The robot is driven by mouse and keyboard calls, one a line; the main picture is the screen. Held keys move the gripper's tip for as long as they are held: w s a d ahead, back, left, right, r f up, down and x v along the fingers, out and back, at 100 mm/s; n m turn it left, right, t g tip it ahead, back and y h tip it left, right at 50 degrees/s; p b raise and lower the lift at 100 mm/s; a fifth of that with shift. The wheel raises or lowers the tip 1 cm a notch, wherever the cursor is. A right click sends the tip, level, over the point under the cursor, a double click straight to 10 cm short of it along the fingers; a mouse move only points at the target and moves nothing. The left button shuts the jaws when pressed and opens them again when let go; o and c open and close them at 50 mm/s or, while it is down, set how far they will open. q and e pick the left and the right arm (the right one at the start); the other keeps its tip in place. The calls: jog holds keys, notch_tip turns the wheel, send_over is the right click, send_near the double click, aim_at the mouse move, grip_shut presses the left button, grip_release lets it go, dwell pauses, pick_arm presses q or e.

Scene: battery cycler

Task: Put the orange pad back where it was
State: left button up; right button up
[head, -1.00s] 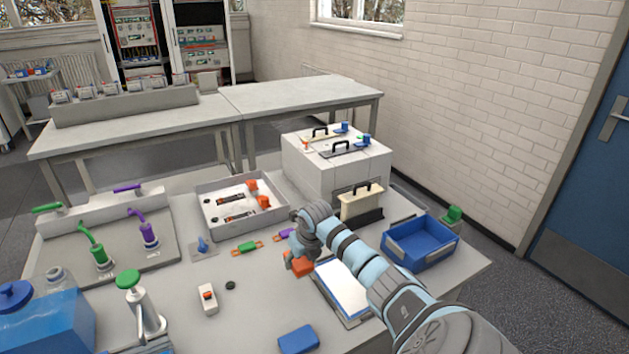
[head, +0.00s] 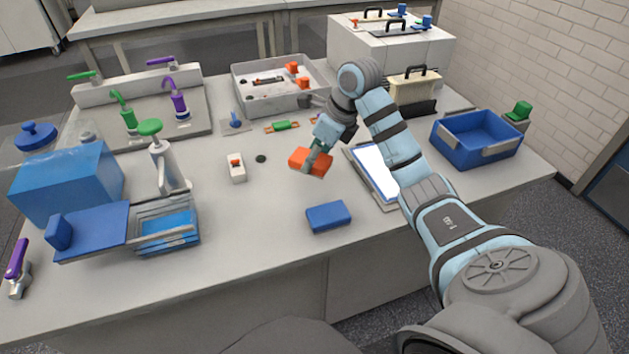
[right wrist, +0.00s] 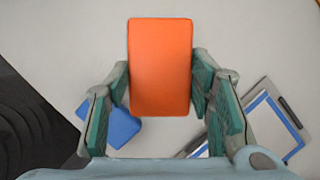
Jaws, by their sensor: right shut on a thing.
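The orange pad (head: 311,162) is a small rounded block held above the grey table (head: 265,206). My right gripper (head: 316,157) is shut on it. In the right wrist view the orange pad (right wrist: 160,66) sits between the two green-lined fingers of the right gripper (right wrist: 160,88), one on each side. A blue pad (head: 328,217) lies on the table near the front edge, below and a little right of the orange pad. It also shows in the right wrist view (right wrist: 118,126), partly hidden by a finger. My left gripper is not in view.
A clipboard (head: 371,172) lies partly under my right arm. A blue bin (head: 477,139) stands at right, a grey tray (head: 247,105) behind. The table around the blue pad is clear.

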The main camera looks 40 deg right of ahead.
aim_at(325, 161)
notch_tip(325, 161, down, 7)
jog(key=shift+r+b, duration=0.1)
jog(key=shift+b, duration=0.6)
jog(key=o, duration=1)
jog(key=shift+d+r, duration=0.1)
jog(key=shift+r, duration=0.2)
jog(key=p+v, duration=0.3)
jog(key=v, duration=0.8)
jog(key=shift+s+r, duration=0.25)
jog(key=shift+r, duration=0.05)
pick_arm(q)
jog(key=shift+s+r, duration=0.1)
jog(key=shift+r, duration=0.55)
pick_arm(e)
jog(key=shift+f, duration=0.1)
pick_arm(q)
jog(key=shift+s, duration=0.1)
